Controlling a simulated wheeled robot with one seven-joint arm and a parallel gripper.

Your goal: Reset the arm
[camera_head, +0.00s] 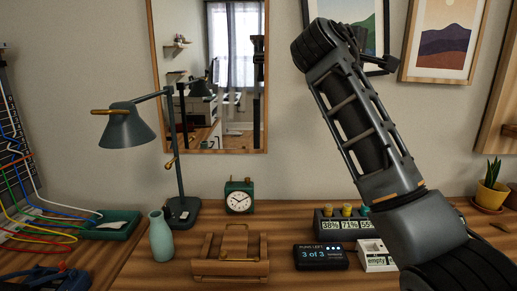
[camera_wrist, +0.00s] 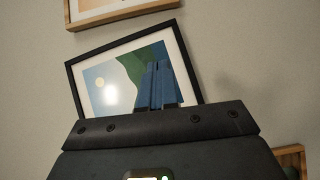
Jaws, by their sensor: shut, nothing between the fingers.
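My arm rises from the lower right in the head view and bends at the top, in front of the wall. The hand end is small and dark there, and its fingers cannot be made out. That picture also shows in the head view (camera_head: 368,14), partly behind my arm.
On the wooden desk (camera_head: 150,268) stand a grey lamp (camera_head: 128,130), a teal vase (camera_head: 161,236), a green clock (camera_head: 239,198), a wooden stand (camera_head: 230,268), a black display box (camera_head: 320,257) and a potted plant (camera_head: 490,193). A green tray (camera_head: 112,226) and cables are at left. A mirror (camera_head: 235,80) hangs behind.

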